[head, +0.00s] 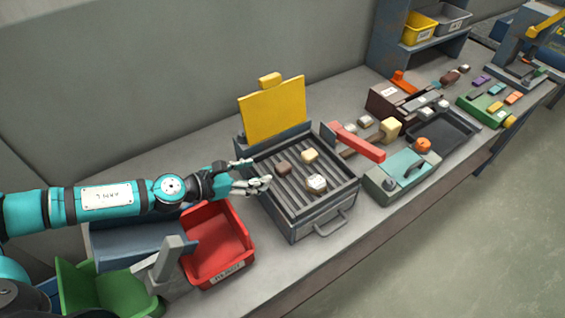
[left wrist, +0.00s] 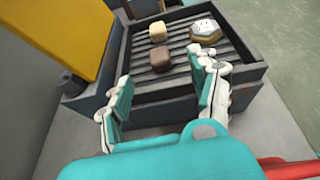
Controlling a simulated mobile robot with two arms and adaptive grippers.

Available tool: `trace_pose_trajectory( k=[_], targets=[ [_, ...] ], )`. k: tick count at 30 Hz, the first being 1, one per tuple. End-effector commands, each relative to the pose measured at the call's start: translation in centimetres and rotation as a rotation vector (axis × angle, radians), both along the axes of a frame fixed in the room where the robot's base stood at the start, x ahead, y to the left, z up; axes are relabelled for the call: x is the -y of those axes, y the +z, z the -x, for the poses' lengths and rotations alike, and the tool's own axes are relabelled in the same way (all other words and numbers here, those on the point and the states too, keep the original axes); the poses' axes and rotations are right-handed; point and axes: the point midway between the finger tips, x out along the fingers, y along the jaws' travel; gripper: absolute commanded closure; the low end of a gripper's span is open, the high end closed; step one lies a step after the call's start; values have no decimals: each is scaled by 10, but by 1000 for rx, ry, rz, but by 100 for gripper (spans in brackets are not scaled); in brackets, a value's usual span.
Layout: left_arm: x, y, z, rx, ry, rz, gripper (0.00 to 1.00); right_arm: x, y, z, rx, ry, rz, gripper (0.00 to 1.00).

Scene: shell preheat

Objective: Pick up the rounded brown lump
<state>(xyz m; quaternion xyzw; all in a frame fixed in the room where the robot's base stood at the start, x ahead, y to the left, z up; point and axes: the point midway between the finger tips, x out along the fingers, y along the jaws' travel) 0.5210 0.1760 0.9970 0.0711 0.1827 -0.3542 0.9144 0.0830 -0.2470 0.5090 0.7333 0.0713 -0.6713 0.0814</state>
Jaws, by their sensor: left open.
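A rounded brown lump (head: 284,167) lies on the dark ridged grill tray (head: 331,216), near its left side. It also shows in the left wrist view (left wrist: 160,59), ahead of the fingers and roughly between their lines. A pale tan lump (head: 310,156) and a brown lump with a whitish top (head: 316,183) lie on the same ridges. My left gripper (head: 258,174) is open and empty at the tray's left edge, short of the brown lump. Its two fingers (left wrist: 164,92) stand apart in the left wrist view. My right gripper is not in view.
A yellow upright lid (head: 274,110) stands behind the tray. A red bin (head: 217,246) sits below my left arm, with a green bin (head: 120,290) farther left. A teal box (head: 402,178) and a red-handled tool (head: 360,143) lie right of the tray.

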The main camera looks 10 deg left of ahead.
Motion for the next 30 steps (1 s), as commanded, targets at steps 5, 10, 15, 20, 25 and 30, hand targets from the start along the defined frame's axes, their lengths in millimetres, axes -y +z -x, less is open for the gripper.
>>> trace_pose_trajectory(
  k=[5, 10, 15, 20, 25, 30],
  targets=[
    [19, -11, -20, 1, 0, -1, 38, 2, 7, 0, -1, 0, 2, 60],
    [25, -16, -28, 1, 0, -2, 38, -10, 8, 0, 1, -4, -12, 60],
    [39, -24, -43, 1, 0, 0, 38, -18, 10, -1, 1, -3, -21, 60],
    [54, -34, -59, 1, 1, -1, 38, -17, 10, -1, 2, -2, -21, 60],
    [60, -38, -66, 1, 1, -3, 38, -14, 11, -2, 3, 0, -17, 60],
    [60, -38, -66, 1, 0, -2, 38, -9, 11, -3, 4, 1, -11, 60]
  ],
)
